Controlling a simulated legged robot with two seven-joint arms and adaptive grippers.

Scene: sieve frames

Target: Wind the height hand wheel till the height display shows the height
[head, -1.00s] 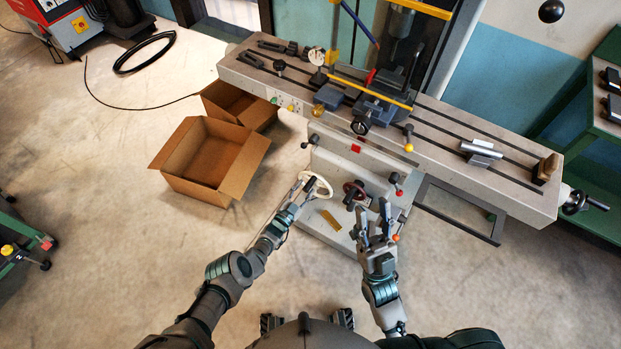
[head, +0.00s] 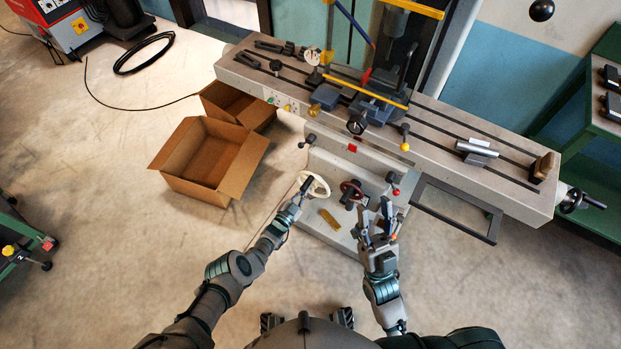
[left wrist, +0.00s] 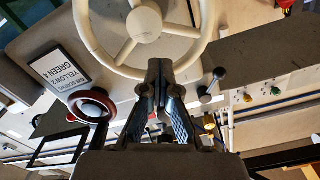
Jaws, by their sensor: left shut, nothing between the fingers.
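A cream hand wheel (head: 317,193) is on the front of the grey machine. In the left wrist view the cream wheel (left wrist: 146,24) fills the top, with its hub and spokes facing me. My left gripper (head: 303,187) is at the wheel's left side in the head view. In the left wrist view its fingers (left wrist: 160,78) are shut at the rim, holding nothing; whether they touch it I cannot tell. A dark red hand wheel (head: 351,190) is to the right. My right gripper (head: 377,218) is open and empty in front of the machine. I cannot make out a height reading.
A card (left wrist: 61,69) with printed words, including GREEN 4 and YELLOW 2, is beside the wheels. The long machine table (head: 470,122) overhangs above. Levers with red (head: 396,191) and yellow (head: 405,147) knobs stick out. An open cardboard box (head: 240,172) stands left on the floor.

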